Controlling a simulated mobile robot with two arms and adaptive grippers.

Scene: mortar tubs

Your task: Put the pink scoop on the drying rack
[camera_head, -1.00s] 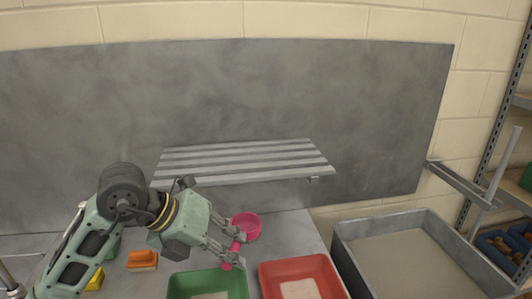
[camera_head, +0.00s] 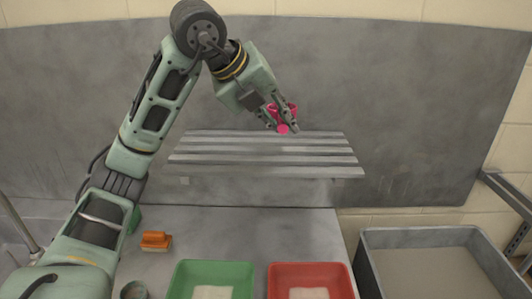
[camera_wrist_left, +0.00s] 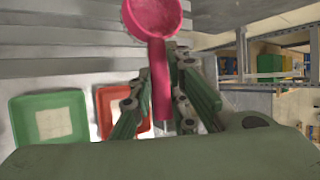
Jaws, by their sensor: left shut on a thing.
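The pink scoop (camera_head: 283,110) is in my left gripper (camera_head: 284,128), above the back part of the drying rack. The rack (camera_head: 265,160) is a grey slatted shelf on the dark wall panel. In the left wrist view the scoop (camera_wrist_left: 153,17) has its round bowl pointing away, over the rack slats (camera_wrist_left: 60,40), and its handle lies between the fingers (camera_wrist_left: 160,112). The gripper is shut on the handle. Whether the scoop touches the slats I cannot tell. My right gripper is not in view.
A green tub (camera_head: 211,267) and a red tub (camera_head: 310,266) stand on the bench below the rack. An orange brush-like block (camera_head: 156,241) lies at left. A large grey basin (camera_head: 362,268) stands at right. The rack's visible slats are bare.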

